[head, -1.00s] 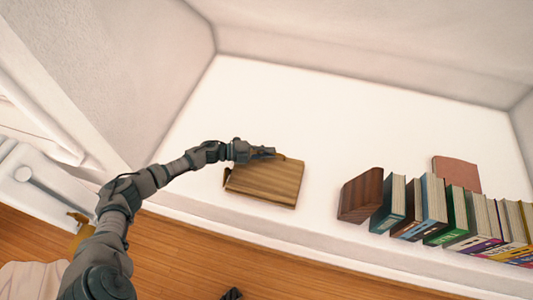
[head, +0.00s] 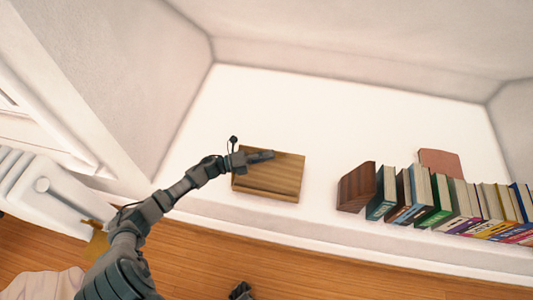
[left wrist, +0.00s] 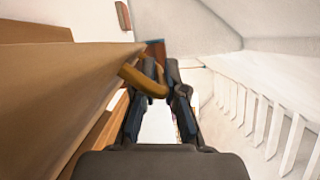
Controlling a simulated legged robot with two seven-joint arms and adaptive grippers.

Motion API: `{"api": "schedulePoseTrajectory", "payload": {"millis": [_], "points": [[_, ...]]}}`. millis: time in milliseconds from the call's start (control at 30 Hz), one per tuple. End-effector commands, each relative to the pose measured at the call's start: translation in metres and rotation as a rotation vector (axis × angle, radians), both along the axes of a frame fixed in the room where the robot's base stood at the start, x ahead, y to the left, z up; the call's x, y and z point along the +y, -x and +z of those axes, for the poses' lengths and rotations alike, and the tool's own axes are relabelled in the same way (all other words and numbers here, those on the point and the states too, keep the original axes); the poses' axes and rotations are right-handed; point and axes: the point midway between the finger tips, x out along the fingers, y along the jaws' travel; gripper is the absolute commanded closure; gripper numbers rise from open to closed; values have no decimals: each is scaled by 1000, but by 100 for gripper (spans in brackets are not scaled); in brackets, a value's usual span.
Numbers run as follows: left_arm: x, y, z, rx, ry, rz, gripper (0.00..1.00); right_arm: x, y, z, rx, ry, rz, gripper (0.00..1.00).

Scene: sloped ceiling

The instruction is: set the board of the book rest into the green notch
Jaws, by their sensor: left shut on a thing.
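The wooden book rest (head: 265,192) lies on the white surface, with its striped board (head: 280,172) over it. My left gripper (head: 268,155) is at the board's far edge. In the left wrist view, my left gripper (left wrist: 163,85) is shut on a bent yellow-brown handle (left wrist: 143,79) beside the board. The board (left wrist: 60,85) fills the left of that view, with darker wood parts of the rest (left wrist: 98,140) below it. I cannot make out the green notch. A dark part at the bottom edge may be my right gripper (head: 240,291); its fingers are unclear.
Right of the rest stand a dark wood block (head: 357,187) and a row of several books (head: 437,203). A reddish-brown panel (head: 441,162) is behind them. The white surface (head: 310,110) is clear behind the rest. A white radiator (head: 45,195) is at left.

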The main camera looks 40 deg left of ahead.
Motion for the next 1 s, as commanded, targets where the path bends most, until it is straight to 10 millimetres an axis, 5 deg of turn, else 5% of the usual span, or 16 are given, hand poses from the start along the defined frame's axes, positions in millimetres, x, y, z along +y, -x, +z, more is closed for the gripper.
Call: {"api": "schedulePoseTrajectory", "payload": {"millis": [533,567,600,1000], "points": [[-4,5,-8,-5,-17,-4,100,0,1,-2,5,-1,0,60],[-4,5,-8,-5,-17,-4,83,0,1,-2,5,-1,0,60],[-4,5,-8,-5,-17,-4,79,0,1,-2,5,-1,0,60],[-2,4,-2,-13,-14,-1,79,0,1,-1,4,0,1,60]]}}
